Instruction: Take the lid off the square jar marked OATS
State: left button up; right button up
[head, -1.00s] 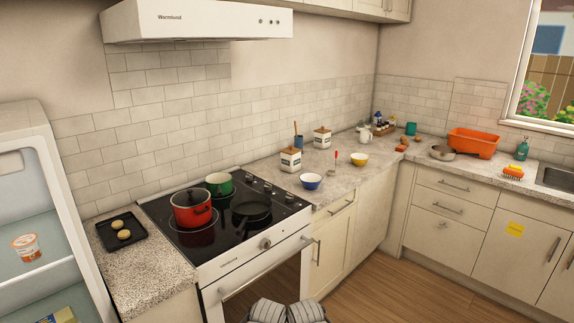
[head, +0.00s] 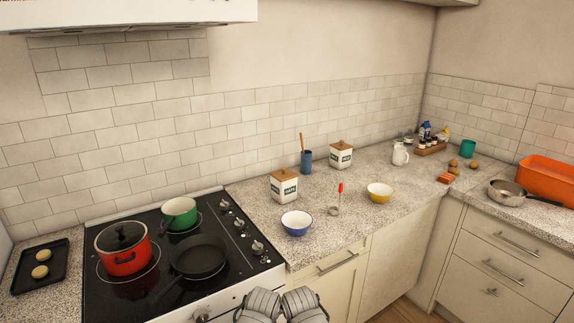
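Two white square jars with wooden knobbed lids stand on the counter right of the stove. The nearer jar (head: 284,187) and the farther jar (head: 341,156) each carry a dark label. The lettering is too small to tell surely which one reads OATS. Both lids are on. My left gripper (head: 258,305) and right gripper (head: 303,305) show as grey ribbed shapes side by side at the bottom edge, in front of the stove and well short of the jars. Their fingers cannot be made out.
A blue bowl (head: 296,223) sits in front of the nearer jar. A blue utensil holder (head: 306,161) stands between the jars. A red pot (head: 124,255) and dark pan (head: 198,256) occupy the stove.

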aim_at(283, 174)
jog(key=i+l, duration=0.2)
jog(key=i+l+u, duration=0.15)
jog(key=l, duration=0.25)
jog(key=i+l, duration=0.2)
jog(key=l, duration=0.15)
jog(key=i+l+u, duration=0.15)
jog(key=l, duration=0.15)
jog(key=i+l, duration=0.15)
jog(key=l, duration=0.2)
jog(key=i+l+u, duration=0.15)
jog(key=l, duration=0.2)
